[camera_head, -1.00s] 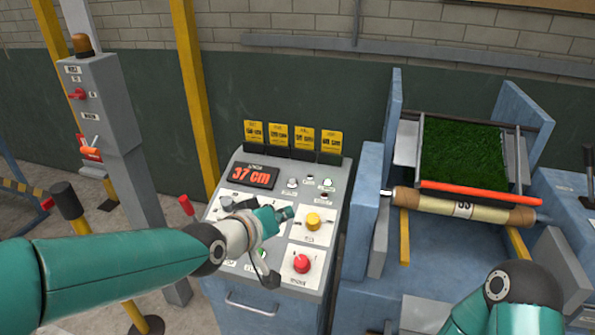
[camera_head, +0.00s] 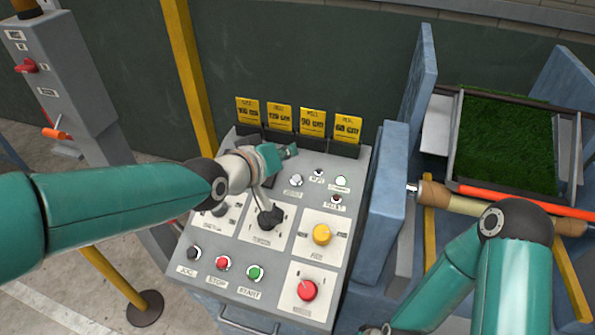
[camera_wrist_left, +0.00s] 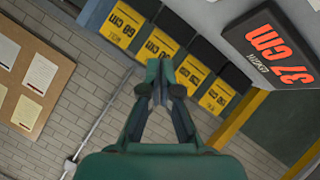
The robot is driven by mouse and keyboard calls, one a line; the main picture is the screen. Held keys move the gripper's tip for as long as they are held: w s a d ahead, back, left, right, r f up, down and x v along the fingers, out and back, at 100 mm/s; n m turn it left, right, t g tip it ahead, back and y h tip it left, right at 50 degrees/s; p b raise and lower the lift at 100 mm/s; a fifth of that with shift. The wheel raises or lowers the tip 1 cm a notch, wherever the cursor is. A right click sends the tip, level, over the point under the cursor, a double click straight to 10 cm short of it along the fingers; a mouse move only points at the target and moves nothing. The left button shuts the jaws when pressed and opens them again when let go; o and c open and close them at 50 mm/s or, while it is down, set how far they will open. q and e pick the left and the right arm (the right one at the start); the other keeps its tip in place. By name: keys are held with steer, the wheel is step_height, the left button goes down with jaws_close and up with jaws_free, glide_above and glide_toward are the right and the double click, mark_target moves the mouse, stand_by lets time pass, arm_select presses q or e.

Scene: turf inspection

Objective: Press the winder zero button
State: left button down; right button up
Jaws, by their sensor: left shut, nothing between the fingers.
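The grey control console (camera_head: 205,262) stands in front of me. A small pale round button (camera_head: 296,180) sits on its upper part, just below my left gripper (camera_head: 287,152); its label is too small to read surely. My left gripper is shut and empty, above the console's upper edge, and hides the red display in the head view. In the left wrist view its closed fingertips (camera_wrist_left: 160,84) point toward the yellow counters, and the display (camera_wrist_left: 272,45) reads 37 cm. My right forearm shows at lower right, its gripper out of frame.
Yellow counter cards (camera_head: 312,122) stand along the console's back edge. A black joystick (camera_head: 270,218), a yellow knob (camera_head: 321,234), a red button (camera_head: 306,291) and a green button (camera_head: 255,272) lie nearer. A blue winder frame (camera_head: 380,190) with turf (camera_head: 505,140) stands at right.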

mark_target(297, 179)
arm_select(q)
steer(key=shift+s, duration=0.15)
steer(key=f+b, duration=0.1)
steer(key=f, duration=0.1)
steer(key=w+f+b, duration=0.1)
steer(key=f+b, duration=0.1)
steer(key=f, duration=0.1)
steer(key=w+d+f+b, duration=0.1)
steer(key=f, duration=0.1)
steer(key=shift+w+f+b, duration=0.15)
steer(key=shift+w+b, duration=0.1)
steer(key=shift+b, duration=0.15)
steer(key=shift+w+f+b, duration=0.2)
steer(key=shift+f+b, duration=0.25)
steer(key=shift+f, duration=0.05)
stand_by(0.7)
steer(key=shift+w+d+f+b, duration=0.15)
steer(key=shift+f+b, duration=0.15)
steer(key=shift+b, duration=0.3)
steer(key=shift+w+f+b, duration=0.1)
steer(key=shift+f+b, duration=0.45)
steer(key=shift+b, duration=0.05)
stand_by(0.7)
steer(key=shift+r, duration=0.15)
steer(key=shift+s+r+p, duration=0.3)
steer(key=shift+r, duration=0.5)
